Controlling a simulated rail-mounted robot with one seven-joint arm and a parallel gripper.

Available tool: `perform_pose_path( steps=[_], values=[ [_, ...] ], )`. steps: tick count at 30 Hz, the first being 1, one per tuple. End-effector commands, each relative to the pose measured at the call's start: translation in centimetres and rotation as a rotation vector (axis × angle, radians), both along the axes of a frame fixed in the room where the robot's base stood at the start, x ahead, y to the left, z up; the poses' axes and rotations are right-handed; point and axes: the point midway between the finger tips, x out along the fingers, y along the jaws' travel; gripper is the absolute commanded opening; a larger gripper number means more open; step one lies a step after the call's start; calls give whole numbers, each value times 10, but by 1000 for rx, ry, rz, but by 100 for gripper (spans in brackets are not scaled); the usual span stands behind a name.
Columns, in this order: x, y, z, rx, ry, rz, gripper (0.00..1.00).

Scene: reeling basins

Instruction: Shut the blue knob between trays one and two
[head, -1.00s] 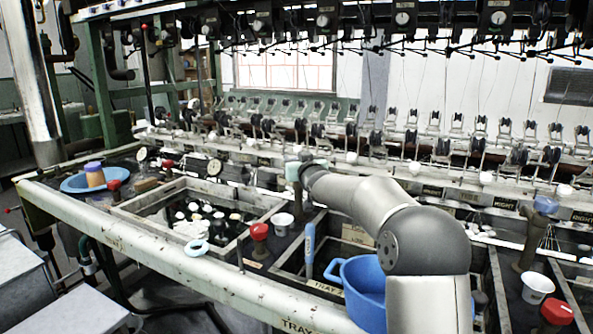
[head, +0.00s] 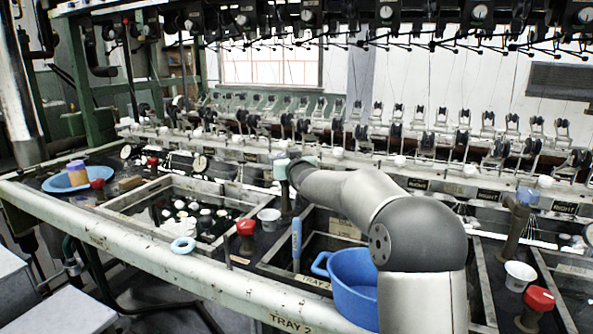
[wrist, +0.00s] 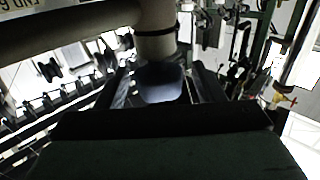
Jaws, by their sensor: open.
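The blue knob (head: 280,168) sits on an upright pipe between the left tray (head: 121,206) and the tray marked Tray 2 (head: 340,245). My arm's end partly hides it in the head view. In the wrist view the blue knob (wrist: 160,86) lies between the two dark fingers of my gripper (wrist: 163,78), with a thick pale pipe behind it. The fingers are open, one on each side of the knob. I cannot tell whether either finger touches it.
A red knob (head: 246,228) and a white cup (head: 269,220) stand near the blue knob's pipe. A blue jug (head: 352,285) and a blue-handled tool (head: 296,243) are at Tray 2. Another blue knob (head: 527,195) stands far right. Reeling machinery fills the back.

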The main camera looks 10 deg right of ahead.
Motion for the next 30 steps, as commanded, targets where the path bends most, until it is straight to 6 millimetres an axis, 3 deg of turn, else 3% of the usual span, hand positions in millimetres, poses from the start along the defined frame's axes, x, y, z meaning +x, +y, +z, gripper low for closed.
perform_pose_path(
  steps=[15, 21, 30],
  values=[
    [-121, -17, 1, -3, 1, -2, 62],
    [-146, -21, 0, -1, 1, -2, 62],
    [-152, -21, -1, 0, 1, -1, 62]
  ],
)
